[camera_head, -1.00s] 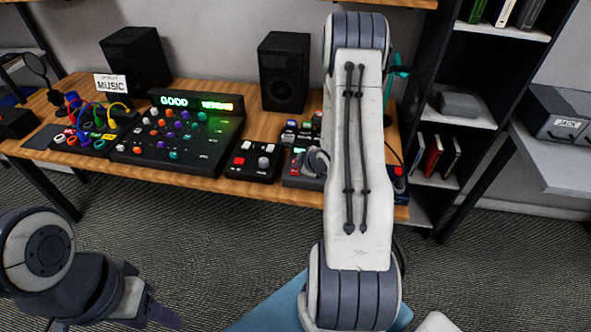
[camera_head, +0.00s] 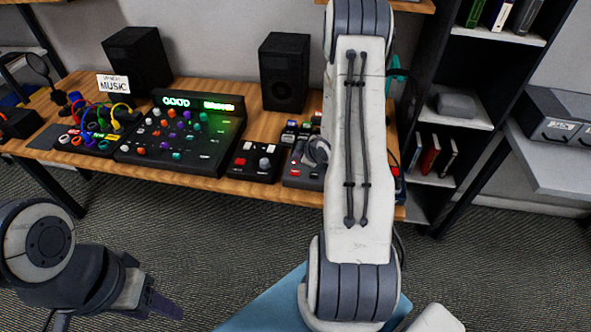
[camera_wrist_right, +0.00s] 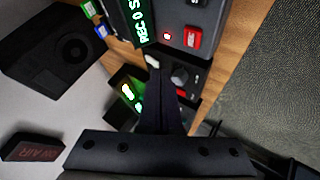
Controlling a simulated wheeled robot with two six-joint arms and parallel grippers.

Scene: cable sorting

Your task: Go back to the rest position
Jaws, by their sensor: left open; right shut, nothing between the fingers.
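My left gripper (camera_head: 165,305) is low at the left in the head view, off the desk's front and above the floor, with its dark fingers partly showing. It is empty. My right arm stretches over the right part of the desk and hides its own gripper in the head view. In the right wrist view my right gripper (camera_wrist_right: 168,88) is shut with nothing between its fingers. Its tips are over or near dark equipment with green lights; I cannot tell whether they touch it.
The wooden desk (camera_head: 215,183) holds a patch panel with coloured cables (camera_head: 99,113), a lit mixer (camera_head: 178,138), a small button box (camera_head: 253,161) and two speakers (camera_head: 284,72). A dark shelf (camera_head: 455,115) stands at the right.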

